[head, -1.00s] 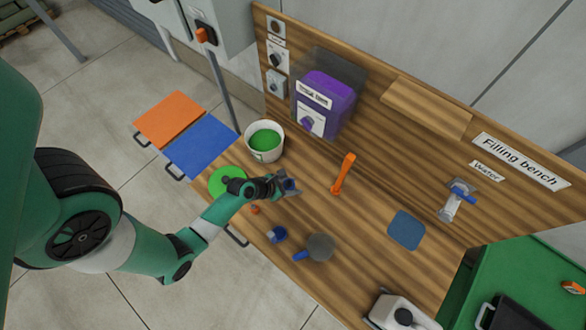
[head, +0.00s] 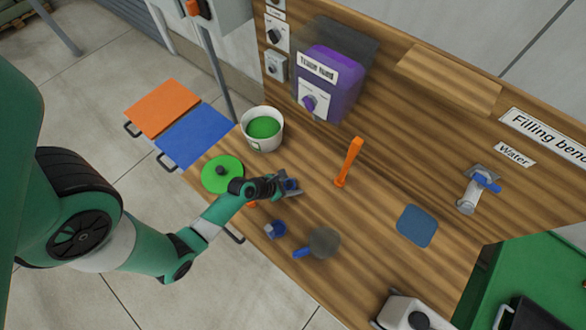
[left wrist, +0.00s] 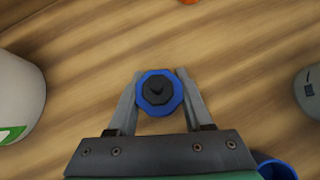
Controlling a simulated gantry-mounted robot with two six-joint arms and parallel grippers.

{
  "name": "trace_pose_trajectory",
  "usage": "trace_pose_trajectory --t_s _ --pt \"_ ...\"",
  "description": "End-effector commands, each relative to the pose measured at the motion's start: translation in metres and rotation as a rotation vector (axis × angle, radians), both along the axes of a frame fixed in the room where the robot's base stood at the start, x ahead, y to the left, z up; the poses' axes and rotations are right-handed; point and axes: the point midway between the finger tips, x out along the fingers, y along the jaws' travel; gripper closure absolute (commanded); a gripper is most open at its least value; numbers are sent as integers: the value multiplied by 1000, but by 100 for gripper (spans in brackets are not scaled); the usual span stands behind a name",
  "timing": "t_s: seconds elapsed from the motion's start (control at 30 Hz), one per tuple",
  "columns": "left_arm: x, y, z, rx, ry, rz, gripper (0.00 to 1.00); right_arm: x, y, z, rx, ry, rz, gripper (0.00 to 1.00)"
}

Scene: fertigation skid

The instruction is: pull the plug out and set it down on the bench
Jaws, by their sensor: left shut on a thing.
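My left gripper (left wrist: 159,104) is shut on a round blue piece with a ribbed rim and a black centre (left wrist: 158,91), which looks to be the plug. One finger lies on each side of it. The head view also shows my left gripper (head: 289,184) over the front left of the wooden bench (head: 345,235), with the blue piece (head: 291,184) at its tips. I cannot tell how high the piece is above the bench, or whether it touches anything beneath. My right gripper is not in view.
A white bucket with green contents (head: 262,130) and a green lid (head: 222,174) are left of the gripper.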

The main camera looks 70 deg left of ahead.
Motion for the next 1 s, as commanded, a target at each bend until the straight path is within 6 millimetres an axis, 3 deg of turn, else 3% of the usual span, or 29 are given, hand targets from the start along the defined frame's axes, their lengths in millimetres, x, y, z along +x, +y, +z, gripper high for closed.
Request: trace_pose_trajectory --t_s 0.07,0.1,0.27,0.67,1.0 --pt "0 0 1 0 -1 0 100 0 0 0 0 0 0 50" --pt "0 0 1 0 -1 0 44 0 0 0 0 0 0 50" --pt "0 0 1 0 -1 0 16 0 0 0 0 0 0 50" --pt "-6 0 8 0 0 3 15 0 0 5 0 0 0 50" --pt "-58 -9 63 -1 0 8 15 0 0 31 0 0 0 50"
